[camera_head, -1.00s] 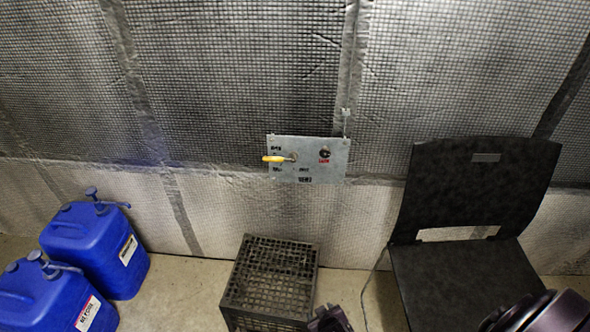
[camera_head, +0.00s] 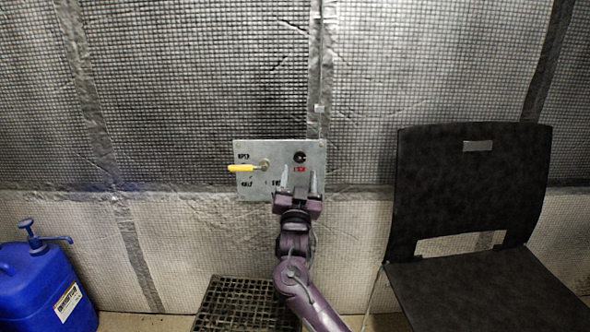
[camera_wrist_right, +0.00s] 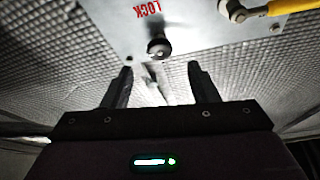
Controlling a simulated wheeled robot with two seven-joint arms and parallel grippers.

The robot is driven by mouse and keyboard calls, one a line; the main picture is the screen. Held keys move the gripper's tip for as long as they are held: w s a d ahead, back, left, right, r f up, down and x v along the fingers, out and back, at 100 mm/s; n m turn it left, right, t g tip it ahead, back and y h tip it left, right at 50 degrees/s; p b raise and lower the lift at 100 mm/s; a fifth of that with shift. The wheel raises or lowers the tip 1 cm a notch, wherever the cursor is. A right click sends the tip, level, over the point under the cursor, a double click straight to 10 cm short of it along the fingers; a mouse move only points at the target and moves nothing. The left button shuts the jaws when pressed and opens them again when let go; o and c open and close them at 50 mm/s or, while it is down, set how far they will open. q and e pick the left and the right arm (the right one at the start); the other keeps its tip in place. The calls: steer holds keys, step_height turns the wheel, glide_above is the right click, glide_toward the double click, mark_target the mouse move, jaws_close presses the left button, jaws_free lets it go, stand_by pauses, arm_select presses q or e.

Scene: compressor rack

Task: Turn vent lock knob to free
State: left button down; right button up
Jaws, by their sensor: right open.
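The vent lock knob (camera_head: 299,157) is a small dark round knob at the upper right of a grey metal panel (camera_head: 256,190) on the wall, with a red label below it. In the right wrist view the knob (camera_wrist_right: 159,47) stands just beyond the fingertips, near the red word LOCK. A yellow-handled lever (camera_head: 243,168) sits left of the knob, its handle pointing left. My right gripper (camera_head: 299,183) is open and empty, in front of the panel's lower right, below the knob and apart from it. My left gripper is not in view.
A black chair (camera_head: 466,190) stands right of the panel. A black crate (camera_head: 245,306) is on the floor below, beneath my right arm. A blue canister (camera_head: 42,290) is at the lower left. The quilted wall around the panel is clear.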

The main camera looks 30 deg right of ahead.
mark_target(300, 158)
steer(key=b+x, duration=0.1)
steer(key=x, duration=0.5)
steer(key=shift+w, duration=0.1)
steer(key=shift+c, duration=0.3)
steer(key=c, duration=0.9)
